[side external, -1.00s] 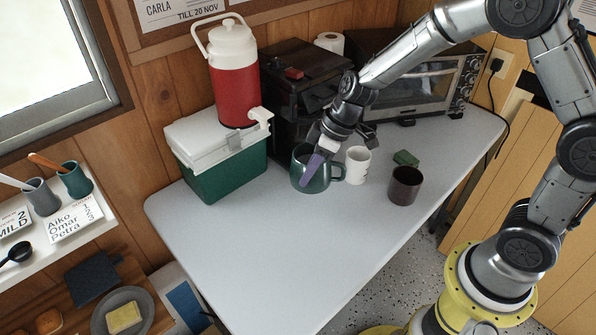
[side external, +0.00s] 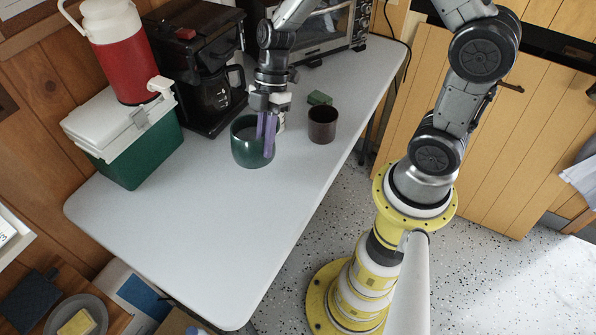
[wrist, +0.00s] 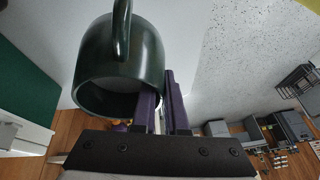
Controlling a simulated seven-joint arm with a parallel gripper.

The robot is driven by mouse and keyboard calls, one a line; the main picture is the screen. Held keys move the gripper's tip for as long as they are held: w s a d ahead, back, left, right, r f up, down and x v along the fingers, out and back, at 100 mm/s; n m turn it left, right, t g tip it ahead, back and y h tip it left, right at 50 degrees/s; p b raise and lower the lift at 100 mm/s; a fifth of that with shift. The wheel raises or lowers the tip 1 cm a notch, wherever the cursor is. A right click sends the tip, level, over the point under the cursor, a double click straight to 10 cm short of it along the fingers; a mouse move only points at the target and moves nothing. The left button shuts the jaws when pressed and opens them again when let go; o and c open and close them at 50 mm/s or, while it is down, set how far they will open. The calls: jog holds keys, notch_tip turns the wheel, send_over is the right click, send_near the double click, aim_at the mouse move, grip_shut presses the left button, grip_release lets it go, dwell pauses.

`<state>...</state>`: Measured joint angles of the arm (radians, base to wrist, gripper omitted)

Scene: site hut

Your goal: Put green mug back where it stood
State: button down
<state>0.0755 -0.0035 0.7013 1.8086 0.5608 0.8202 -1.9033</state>
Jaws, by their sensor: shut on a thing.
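The green mug (side external: 247,152) is a wide dark green cup near the middle of the white table. My gripper (side external: 266,135) points down at it with purple fingers, shut on its wall at the right side. In the wrist view the mug (wrist: 140,62) fills the upper left, its handle towards the top and its opening facing the camera. One finger lies at the opening and the other outside the wall. I cannot tell whether the mug's base touches the table. Its handle is hidden in the side view.
A dark brown mug (side external: 322,126) and a green sponge (side external: 319,98) are to the right. A coffee maker (side external: 200,60) and a green cooler (side external: 135,155) stand behind and left. The table's front (side external: 210,230) is clear.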

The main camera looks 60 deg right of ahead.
jog(key=s+d+f+n+g, duration=0.1)
jog(key=s+d+f+n, duration=0.15)
jog(key=s+d, duration=0.55)
jog(key=shift+n, duration=0.45)
jog(key=shift+s+d+f, duration=0.1)
jog(key=shift+f, duration=3.8)
jog(key=c, duration=0.9)
grip_release()
jog(key=shift+f, duration=0.15)
jog(key=shift+c, duration=0.2)
